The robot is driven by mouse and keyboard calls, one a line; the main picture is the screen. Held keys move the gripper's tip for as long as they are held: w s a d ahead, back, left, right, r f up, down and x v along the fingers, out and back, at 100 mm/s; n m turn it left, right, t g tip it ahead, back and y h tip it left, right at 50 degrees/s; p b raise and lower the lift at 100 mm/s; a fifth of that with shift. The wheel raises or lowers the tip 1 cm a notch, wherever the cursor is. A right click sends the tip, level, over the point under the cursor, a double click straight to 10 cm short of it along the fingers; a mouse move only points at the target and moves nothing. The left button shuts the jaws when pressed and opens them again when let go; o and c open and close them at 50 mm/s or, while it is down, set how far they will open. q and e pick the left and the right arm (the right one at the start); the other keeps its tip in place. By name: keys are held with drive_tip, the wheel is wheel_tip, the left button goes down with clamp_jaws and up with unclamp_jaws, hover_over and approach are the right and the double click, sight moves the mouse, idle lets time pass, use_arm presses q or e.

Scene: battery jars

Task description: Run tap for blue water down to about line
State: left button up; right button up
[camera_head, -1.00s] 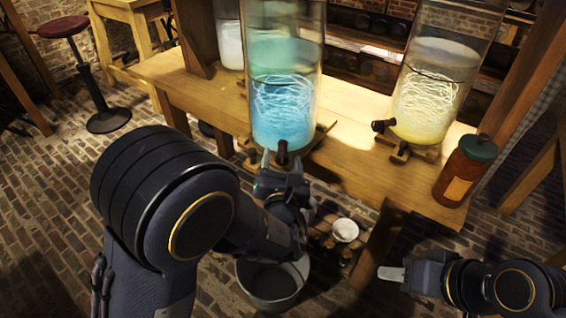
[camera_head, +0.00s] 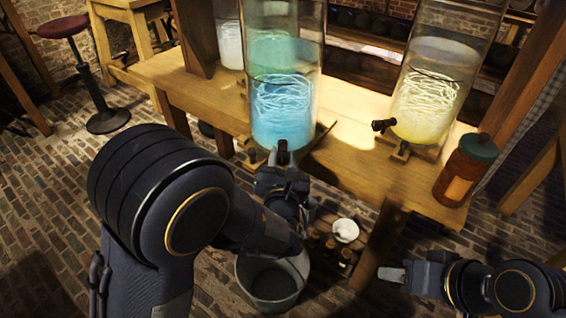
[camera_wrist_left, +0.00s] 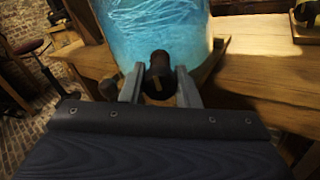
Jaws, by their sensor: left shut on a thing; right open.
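The tall glass jar of blue water (camera_head: 281,112) stands on the wooden bench, with pale tangled strands inside. Its dark tap (camera_head: 283,146) sticks out at the front base; the tap (camera_wrist_left: 159,72) also shows in the left wrist view. My left gripper (camera_head: 281,160) is at this tap, its two fingers on either side, shut on it. Whether water runs from the tap cannot be told. The line on the jar cannot be made out clearly. A metal bucket (camera_head: 273,293) stands on the floor below. My right gripper (camera_head: 392,274) is away at the lower right, empty.
A jar of yellow liquid (camera_head: 425,95) with its own tap stands right on the bench (camera_head: 345,165). A brown jar with a green lid (camera_head: 465,170) stands at the bench's right end. A white cup (camera_head: 345,230) and small bottles sit under the bench. A stool (camera_head: 85,75) stands at far left.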

use_arm(q)
drive_tip(key=n+b, duration=0.1)
drive_tip(key=b, duration=0.1)
drive_tip(key=n+b, duration=0.4)
drive_tip(key=shift+f, duration=0.3)
drive_tip(key=shift+r+n+b, duration=0.15)
drive_tip(key=shift+n+b, duration=0.5)
drive_tip(key=shift+n, duration=0.05)
drive_tip(key=shift+r, duration=0.1)
